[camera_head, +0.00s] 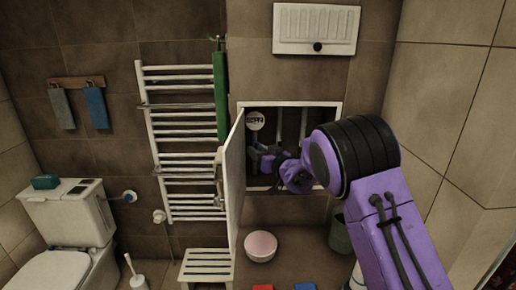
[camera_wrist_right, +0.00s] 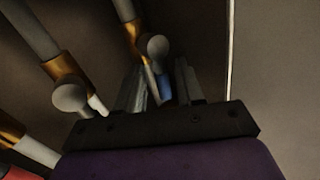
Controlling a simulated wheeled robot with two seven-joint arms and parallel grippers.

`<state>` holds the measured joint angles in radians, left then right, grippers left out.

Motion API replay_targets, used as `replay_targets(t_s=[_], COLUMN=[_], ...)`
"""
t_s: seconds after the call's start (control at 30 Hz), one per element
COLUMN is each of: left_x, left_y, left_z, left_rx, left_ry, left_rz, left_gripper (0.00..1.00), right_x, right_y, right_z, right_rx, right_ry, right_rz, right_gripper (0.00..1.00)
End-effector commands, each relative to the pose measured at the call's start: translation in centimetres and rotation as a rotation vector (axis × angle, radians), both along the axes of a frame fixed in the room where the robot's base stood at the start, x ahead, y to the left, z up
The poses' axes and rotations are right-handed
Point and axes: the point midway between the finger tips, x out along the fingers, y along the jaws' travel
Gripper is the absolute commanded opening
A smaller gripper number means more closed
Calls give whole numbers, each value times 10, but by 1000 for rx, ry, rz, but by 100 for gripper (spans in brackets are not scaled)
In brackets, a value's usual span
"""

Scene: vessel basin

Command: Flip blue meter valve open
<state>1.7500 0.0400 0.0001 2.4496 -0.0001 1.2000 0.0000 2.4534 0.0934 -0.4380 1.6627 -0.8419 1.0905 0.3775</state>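The blue valve handle (camera_wrist_right: 163,86) shows in the right wrist view, below a round grey knob-like end on a pipe with a brass fitting. My right gripper (camera_wrist_right: 162,88) has its two grey fingers apart, with the blue handle between or just beyond them; I cannot tell whether they touch it. In the head view my right gripper (camera_head: 270,160) reaches into the wall recess (camera_head: 325,104), and my purple wrist hides much of the pipework. A white round meter (camera_head: 255,121) shows at the recess's upper left. My left gripper is not in view.
The recess's white door (camera_head: 235,185) stands open at its left side, close to my right gripper. A second pipe with a brass fitting (camera_wrist_right: 62,68) runs left of the fingers. A towel radiator (camera_head: 185,185), stool (camera_head: 207,266) and pink bowl (camera_head: 261,246) are nearby.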

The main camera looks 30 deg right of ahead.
Motion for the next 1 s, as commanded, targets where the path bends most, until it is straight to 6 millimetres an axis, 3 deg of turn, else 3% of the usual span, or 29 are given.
replay_targets(t_s=[0.23,0.37,0.57,0.73,0.97,1.0], left_x=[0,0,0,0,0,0], left_y=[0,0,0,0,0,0], left_z=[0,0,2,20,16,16], left_rx=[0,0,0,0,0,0], left_ry=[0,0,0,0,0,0], left_rz=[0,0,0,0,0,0], left_gripper=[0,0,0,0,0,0], right_x=[2,2,2,5,5,5], right_y=[1,1,1,5,5,5], right_z=[0,0,1,6,1,1], right_rx=[1,0,-6,-101,-115,-115], right_ry=[0,0,3,62,70,69], right_rz=[1,1,1,3,3,3], right_gripper=[38,0,0,0,0,16])
